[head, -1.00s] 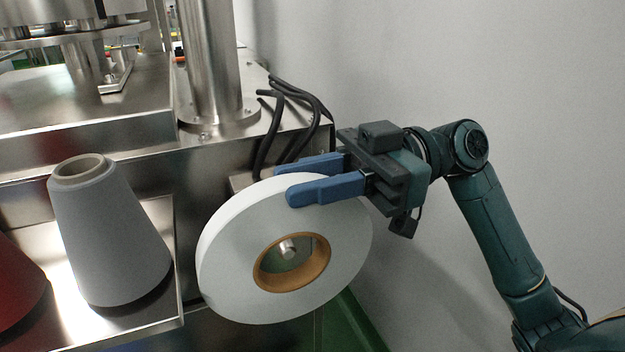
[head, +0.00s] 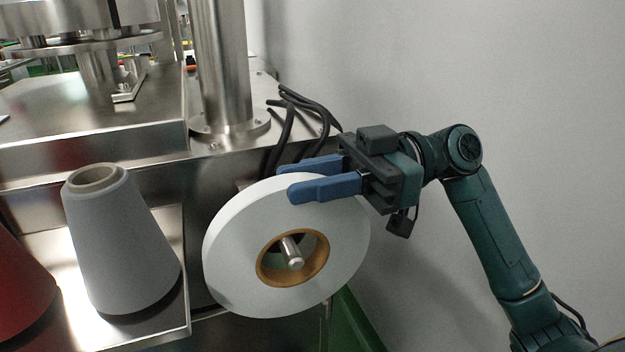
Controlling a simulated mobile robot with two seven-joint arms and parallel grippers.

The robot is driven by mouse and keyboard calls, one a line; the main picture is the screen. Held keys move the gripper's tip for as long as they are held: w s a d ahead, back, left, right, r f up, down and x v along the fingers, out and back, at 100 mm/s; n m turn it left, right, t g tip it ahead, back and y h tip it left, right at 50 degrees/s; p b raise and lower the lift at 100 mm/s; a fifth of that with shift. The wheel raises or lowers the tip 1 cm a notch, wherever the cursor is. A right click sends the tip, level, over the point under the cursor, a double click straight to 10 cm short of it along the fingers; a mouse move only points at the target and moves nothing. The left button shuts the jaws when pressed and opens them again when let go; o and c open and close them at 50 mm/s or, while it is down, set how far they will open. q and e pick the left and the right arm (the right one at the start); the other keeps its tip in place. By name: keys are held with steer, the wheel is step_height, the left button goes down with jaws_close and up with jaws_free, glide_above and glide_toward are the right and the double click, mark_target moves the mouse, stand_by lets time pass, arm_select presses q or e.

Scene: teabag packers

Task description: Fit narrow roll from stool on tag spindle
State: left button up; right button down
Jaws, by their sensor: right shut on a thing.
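A narrow white roll (head: 232,262) with a brown core stands upright on edge in front of the steel machine. A metal spindle (head: 291,251) shows inside the core's hole, its rounded tip at about the front face of the roll. The spindle's base is hidden behind the roll. My right gripper (head: 292,180) is shut on the roll's upper rim, one blue finger in front and one behind. My left gripper is not in view. The stool is not in view.
A grey thread cone (head: 122,245) and a red cone (head: 22,290) stand on a steel shelf at left. Black cables (head: 290,125) hang behind the roll. A steel column (head: 221,65) rises from the machine top. A plain wall is at right.

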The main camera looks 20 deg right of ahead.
steer(key=shift+w, duration=2.1)
steer(key=c, duration=1.1)
jaws_free()
steer(key=shift+w+d, duration=0.1)
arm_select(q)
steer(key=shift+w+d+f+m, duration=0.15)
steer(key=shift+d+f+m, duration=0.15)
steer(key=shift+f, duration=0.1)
arm_select(e)
steer(key=d, duration=1.3)
steer(key=shift+w, duration=0.15)
steer(key=shift+a+f, duration=0.1)
